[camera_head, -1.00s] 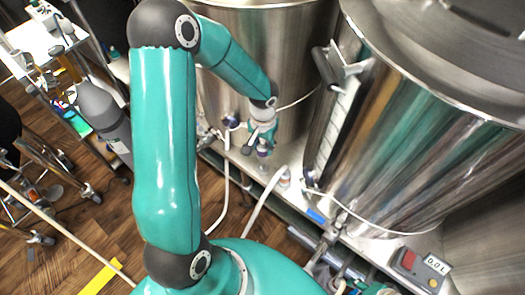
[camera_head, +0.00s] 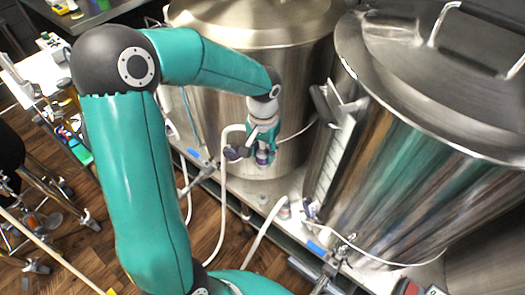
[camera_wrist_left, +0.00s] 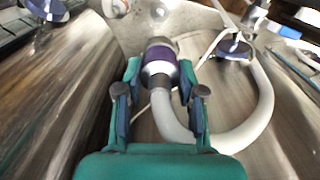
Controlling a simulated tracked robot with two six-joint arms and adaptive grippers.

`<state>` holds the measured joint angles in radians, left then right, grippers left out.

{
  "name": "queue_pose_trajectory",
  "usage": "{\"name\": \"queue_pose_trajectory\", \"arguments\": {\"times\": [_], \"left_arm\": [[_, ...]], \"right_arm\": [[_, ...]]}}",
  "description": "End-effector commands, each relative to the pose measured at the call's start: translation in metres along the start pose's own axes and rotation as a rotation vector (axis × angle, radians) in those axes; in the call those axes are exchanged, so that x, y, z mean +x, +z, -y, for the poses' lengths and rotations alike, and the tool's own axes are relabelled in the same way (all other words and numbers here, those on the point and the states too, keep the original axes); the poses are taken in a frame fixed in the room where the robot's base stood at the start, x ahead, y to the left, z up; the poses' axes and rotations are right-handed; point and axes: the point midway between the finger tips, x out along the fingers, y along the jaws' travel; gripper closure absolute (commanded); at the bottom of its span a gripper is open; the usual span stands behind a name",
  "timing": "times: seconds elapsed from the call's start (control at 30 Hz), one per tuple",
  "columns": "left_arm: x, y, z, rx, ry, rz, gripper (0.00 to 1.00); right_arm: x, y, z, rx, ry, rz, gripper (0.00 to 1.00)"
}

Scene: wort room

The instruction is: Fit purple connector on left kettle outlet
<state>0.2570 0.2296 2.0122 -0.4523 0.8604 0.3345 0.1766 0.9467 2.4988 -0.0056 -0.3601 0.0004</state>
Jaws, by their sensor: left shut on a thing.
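My left gripper (camera_head: 262,148) hangs in front of the left kettle (camera_head: 225,75), above the shelf. In the left wrist view its fingers (camera_wrist_left: 158,98) are shut on the purple connector (camera_wrist_left: 160,62), which has a grey end and a white hose (camera_wrist_left: 262,105) looping to the right. The connector also shows low at the gripper in the head view (camera_head: 263,158). It is apart from the valve with a blue handle (camera_head: 193,152) at the left kettle's foot, which looks like the outlet. My right gripper is not in view.
The right kettle (camera_head: 430,160) stands close to the right, with a blue-handled valve (camera_head: 316,247) at its base. A dark blue fitting (camera_head: 236,153) sits beside my gripper. White hoses hang over the shelf edge. A cluttered cart (camera_head: 45,75) is at the left.

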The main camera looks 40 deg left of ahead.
Motion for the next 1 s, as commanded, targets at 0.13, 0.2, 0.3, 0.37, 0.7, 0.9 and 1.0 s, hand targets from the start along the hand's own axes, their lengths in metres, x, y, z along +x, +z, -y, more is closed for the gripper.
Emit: {"name": "queue_pose_trajectory", "arguments": {"times": [0.13, 0.2, 0.3, 0.37, 0.7, 0.9, 1.0], "left_arm": [[-0.003, 0.000, 0.000, 0.000, 0.000, -0.001, 1.00], [-0.007, 0.000, 0.000, 0.000, 0.000, -0.001, 1.00], [-0.013, 0.000, 0.000, 0.000, 0.000, -0.001, 1.00], [-0.017, 0.000, 0.000, 0.000, 0.000, -0.002, 1.00], [-0.037, -0.001, 0.000, 0.000, 0.000, -0.002, 1.00], [-0.045, 0.000, 0.000, 0.001, 0.000, -0.001, 1.00], [-0.046, 0.000, 0.000, 0.001, 0.000, -0.001, 1.00]], "right_arm": [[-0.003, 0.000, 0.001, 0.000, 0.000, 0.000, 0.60], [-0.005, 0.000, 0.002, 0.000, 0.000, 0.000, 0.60], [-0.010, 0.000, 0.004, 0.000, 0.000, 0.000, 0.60], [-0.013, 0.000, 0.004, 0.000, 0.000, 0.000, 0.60], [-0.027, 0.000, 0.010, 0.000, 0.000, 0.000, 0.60], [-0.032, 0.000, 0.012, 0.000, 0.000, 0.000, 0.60], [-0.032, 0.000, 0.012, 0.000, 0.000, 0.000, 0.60]]}}
